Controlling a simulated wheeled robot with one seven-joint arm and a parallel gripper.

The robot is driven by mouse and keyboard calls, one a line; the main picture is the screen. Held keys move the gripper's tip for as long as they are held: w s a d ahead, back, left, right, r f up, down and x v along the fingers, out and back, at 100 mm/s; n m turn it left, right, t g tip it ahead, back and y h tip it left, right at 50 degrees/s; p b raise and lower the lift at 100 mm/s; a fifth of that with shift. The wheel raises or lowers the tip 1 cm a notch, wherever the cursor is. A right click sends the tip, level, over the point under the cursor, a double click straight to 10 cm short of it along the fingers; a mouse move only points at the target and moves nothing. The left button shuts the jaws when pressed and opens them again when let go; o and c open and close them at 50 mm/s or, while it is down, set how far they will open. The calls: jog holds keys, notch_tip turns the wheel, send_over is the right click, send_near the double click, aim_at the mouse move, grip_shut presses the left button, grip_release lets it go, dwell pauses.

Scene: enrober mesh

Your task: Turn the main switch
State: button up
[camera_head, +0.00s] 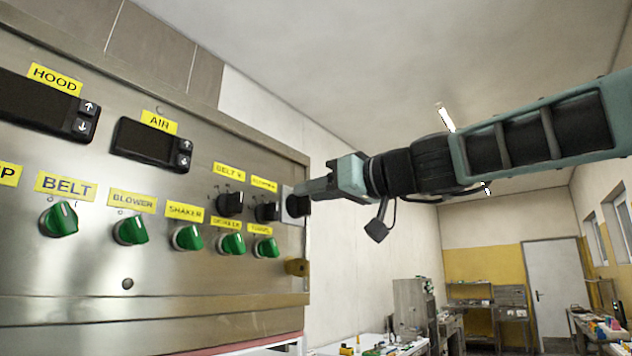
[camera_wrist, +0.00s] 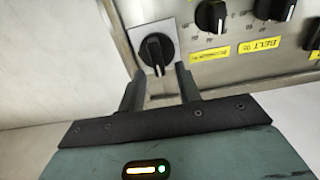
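The main switch appears to be the black rotary knob (camera_wrist: 157,54) on a plain grey square plate at the panel's edge. Its pointer mark looks close to upright in the wrist view. In the head view the knob (camera_head: 298,207) is partly hidden by my gripper (camera_head: 306,191). In the wrist view my gripper (camera_wrist: 160,70) is open, with its two dark fingers apart and nothing held between them. The fingertips show just below the knob, one toward each side. I cannot tell whether they touch it.
The steel control panel (camera_head: 150,265) carries green knobs (camera_head: 185,238), black knobs (camera_head: 230,203) and yellow labels. An orange-yellow part (camera_head: 296,267) sits at its lower right edge. Free air lies right of the panel. Workbenches (camera_head: 480,320) and a door (camera_head: 552,290) are far behind.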

jog(key=shift+w+a, duration=0.1)
jog(key=shift+a, duration=0.1)
grip_shut()
jog(key=shift+m+b, duration=0.3)
jog(key=m+b, duration=0.1)
jog(key=m, duration=0.4)
jog(key=w+f+m+b, duration=0.1)
jog(key=m, duration=0.5)
jog(key=d+f+m+b, duration=0.1)
jog(key=m+b, duration=0.1)
jog(key=m, duration=0.4)
jog(key=shift+w+d, duration=0.1)
jog(key=shift+w, duration=0.15)
jog(key=shift+m, duration=0.3)
